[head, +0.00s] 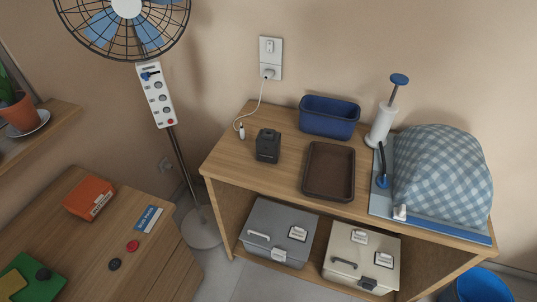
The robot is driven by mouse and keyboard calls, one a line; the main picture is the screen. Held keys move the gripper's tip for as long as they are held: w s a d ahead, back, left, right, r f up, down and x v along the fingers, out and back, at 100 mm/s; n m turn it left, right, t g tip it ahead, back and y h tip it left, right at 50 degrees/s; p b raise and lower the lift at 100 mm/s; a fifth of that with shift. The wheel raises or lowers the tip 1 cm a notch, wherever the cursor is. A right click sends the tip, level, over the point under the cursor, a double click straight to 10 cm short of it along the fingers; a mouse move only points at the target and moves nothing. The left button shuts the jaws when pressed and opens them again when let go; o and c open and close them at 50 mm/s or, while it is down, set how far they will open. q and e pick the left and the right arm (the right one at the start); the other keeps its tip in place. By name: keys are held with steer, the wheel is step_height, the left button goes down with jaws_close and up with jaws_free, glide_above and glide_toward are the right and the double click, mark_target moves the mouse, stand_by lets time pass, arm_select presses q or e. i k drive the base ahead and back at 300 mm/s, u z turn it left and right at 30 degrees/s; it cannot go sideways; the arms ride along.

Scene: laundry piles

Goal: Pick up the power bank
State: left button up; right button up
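I cannot tell for sure which thing is the power bank. A small dark grey block (267,146) stands on the left part of the wooden table and may be it. It stands apart from the brown tray (310,184) to its right. A small white plug-like piece (241,132) lies just left of the block, by the end of a white cable (259,100) from the wall socket. Neither of my grippers is in the head view.
The wooden table (228,166) also bears a blue bin (329,117), a white pump (381,126) and a checked cloth dome (442,178). Two lidded boxes sit below. A lower cabinet left holds an orange box (90,198). A fan (126,8) stands between.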

mark_target(267, 150)
steer(key=u, duration=0.1)
steer(key=k, duration=0.35)
steer(key=u, duration=0.05)
steer(key=i, duration=0.85)
steer(key=u, duration=0.75)
